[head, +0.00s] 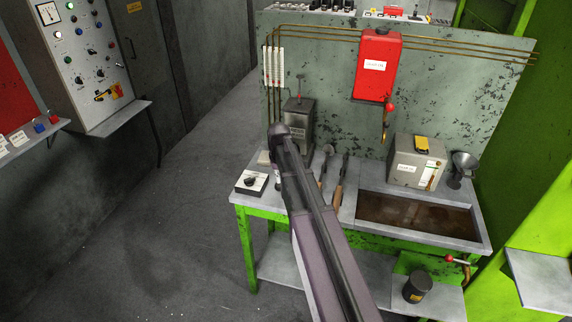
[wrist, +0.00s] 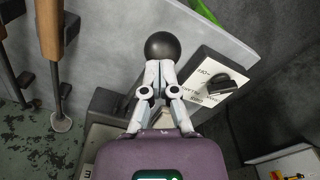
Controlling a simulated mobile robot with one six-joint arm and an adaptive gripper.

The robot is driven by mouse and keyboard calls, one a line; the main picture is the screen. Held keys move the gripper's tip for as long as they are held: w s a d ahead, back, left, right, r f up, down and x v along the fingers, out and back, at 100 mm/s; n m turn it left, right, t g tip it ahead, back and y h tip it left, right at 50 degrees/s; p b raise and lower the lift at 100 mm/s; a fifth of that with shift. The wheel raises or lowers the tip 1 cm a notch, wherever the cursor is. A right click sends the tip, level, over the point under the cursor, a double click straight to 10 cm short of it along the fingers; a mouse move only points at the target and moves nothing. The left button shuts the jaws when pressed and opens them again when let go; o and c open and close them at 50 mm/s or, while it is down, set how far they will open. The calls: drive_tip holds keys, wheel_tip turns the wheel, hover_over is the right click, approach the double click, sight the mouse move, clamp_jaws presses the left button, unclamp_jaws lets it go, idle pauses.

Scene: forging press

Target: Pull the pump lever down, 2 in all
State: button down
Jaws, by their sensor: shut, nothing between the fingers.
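The pump lever shows in the wrist view as a round black knob (wrist: 172,46). It lies just beyond my gripper's fingertips. The fingers overlap its near edge, and I cannot tell whether they touch it. My gripper (wrist: 160,68) is shut with nothing between its fingers. The lever's shaft is mostly hidden below the fingers. In the head view my arm crosses the bench and hides the knob. My gripper (head: 277,174) shows only in part there, beside the dial box (head: 251,182) and in front of the grey tank (head: 298,125).
The dial box also shows in the wrist view (wrist: 208,84), close to the knob's right. Wooden-handled tools (head: 338,193) lie right of my arm. A red tank (head: 377,64) hangs on the back panel. A grey canister (head: 416,163) stands behind the sunken tray (head: 420,214).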

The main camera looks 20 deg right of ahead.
wheel_tip(320, 180, up, 7)
drive_tip(key=w+p, duration=0.1)
drive_tip(key=p, duration=0.5)
drive_tip(key=shift+d, duration=0.4)
drive_tip(key=s+a+f, duration=0.1)
drive_tip(key=s+a, duration=0.2)
drive_tip(key=s, duration=0.4)
drive_tip(key=s+a+n+b, duration=0.1)
drive_tip(key=s+a, duration=0.3)
drive_tip(key=s, duration=0.3)
drive_tip(key=s+a+f+b, duration=0.1)
drive_tip(key=s+a, duration=0.3)
drive_tip(key=s, duration=0.3)
drive_tip(key=shift+a+f, duration=0.2)
drive_tip(key=shift+f, duration=0.1)
idle(0.7)
